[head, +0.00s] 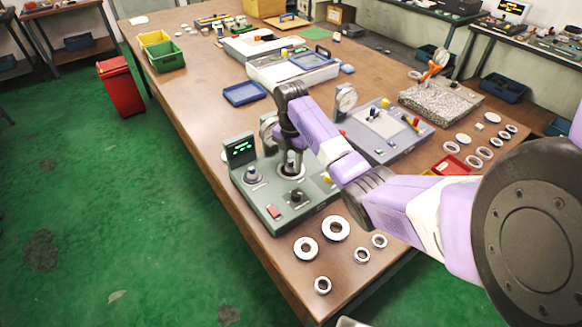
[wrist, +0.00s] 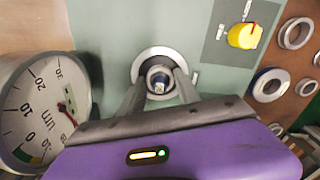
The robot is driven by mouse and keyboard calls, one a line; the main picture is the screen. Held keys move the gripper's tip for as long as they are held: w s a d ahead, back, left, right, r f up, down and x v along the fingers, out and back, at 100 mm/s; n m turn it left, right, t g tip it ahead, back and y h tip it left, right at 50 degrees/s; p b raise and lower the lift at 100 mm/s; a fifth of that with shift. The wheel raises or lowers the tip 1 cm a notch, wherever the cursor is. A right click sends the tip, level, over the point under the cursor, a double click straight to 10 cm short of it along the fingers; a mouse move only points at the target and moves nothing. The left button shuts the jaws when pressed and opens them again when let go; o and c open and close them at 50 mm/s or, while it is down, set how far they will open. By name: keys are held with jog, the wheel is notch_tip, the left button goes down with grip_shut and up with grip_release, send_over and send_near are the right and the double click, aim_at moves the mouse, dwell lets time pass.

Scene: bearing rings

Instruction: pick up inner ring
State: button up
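My gripper (head: 291,166) points down over the round seat of the green gauge fixture (head: 322,192) in the head view. In the wrist view its two fingers (wrist: 159,78) stand apart, one on each side of a small dark-and-silver round piece (wrist: 160,82) at the seat's centre. This piece looks like an inner ring on a post, but I cannot tell for certain. A wider pale ring (wrist: 145,62) surrounds it. I see no clear contact between the fingers and the piece.
A dial gauge (wrist: 30,110) stands close on the left in the wrist view. Loose rings (head: 305,248) lie on the table's near corner. A grey fixture (head: 385,140), a red tray (head: 453,165) and a blue tray (head: 244,93) are nearby. A yellow knob (wrist: 243,37) sits beyond.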

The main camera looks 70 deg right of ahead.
jog(key=c, duration=0.7)
grip_shut()
jog(key=shift+r, duration=0.15)
